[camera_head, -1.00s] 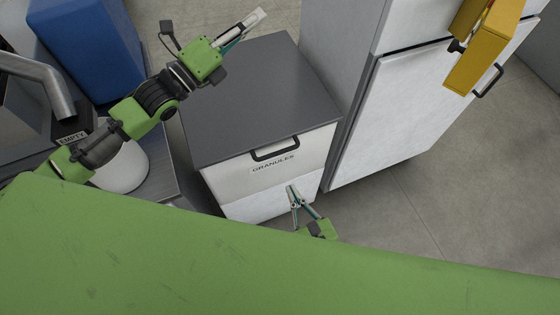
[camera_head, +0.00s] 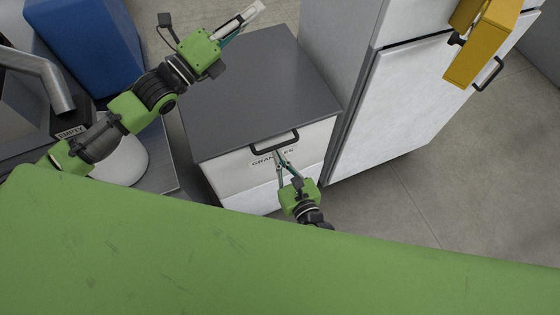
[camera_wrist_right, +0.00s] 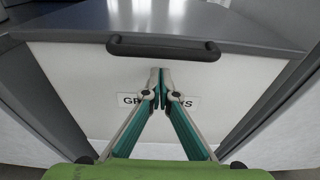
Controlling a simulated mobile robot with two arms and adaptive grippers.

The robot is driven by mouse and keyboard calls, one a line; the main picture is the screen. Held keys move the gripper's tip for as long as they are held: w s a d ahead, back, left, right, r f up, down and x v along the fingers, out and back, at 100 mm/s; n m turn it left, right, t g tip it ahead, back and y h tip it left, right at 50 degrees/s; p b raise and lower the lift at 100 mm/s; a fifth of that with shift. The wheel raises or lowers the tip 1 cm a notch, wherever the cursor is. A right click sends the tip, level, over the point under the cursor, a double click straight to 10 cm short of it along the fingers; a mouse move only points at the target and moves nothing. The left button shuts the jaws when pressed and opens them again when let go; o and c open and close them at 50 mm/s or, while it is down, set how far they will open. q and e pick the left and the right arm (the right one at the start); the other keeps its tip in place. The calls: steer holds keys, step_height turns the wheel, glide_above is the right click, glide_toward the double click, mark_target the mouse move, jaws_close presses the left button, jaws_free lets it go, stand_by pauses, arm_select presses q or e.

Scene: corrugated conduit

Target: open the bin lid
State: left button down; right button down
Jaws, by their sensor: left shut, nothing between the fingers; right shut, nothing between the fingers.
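The bin is a white box labelled GRANULES with a dark grey lid (camera_head: 262,95), which lies closed. A black handle (camera_head: 275,142) is on the front edge of the lid; it also shows in the right wrist view (camera_wrist_right: 163,47). My right gripper (camera_head: 279,155) is shut and empty, its fingertips just below the handle, in front of the label (camera_wrist_right: 185,102). In the right wrist view its fingertips (camera_wrist_right: 160,72) point at the bin front (camera_wrist_right: 80,75) under the handle; whether they touch it I cannot tell.
A white cabinet (camera_head: 390,110) with a dark handle stands right of the bin, a yellow box (camera_head: 482,45) on its upper part. A blue bin (camera_head: 85,45) and a round white container (camera_head: 122,162) are at left. Grey floor is clear at right.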

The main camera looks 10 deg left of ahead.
mark_target(272, 136)
steer(key=shift+s+d+r, duration=0.1)
steer(key=shift+r, duration=0.65)
steer(key=shift+r, duration=1.6)
arm_select(q)
steer(key=c, duration=2.9)
jaws_free()
steer(key=o, duration=0.5)
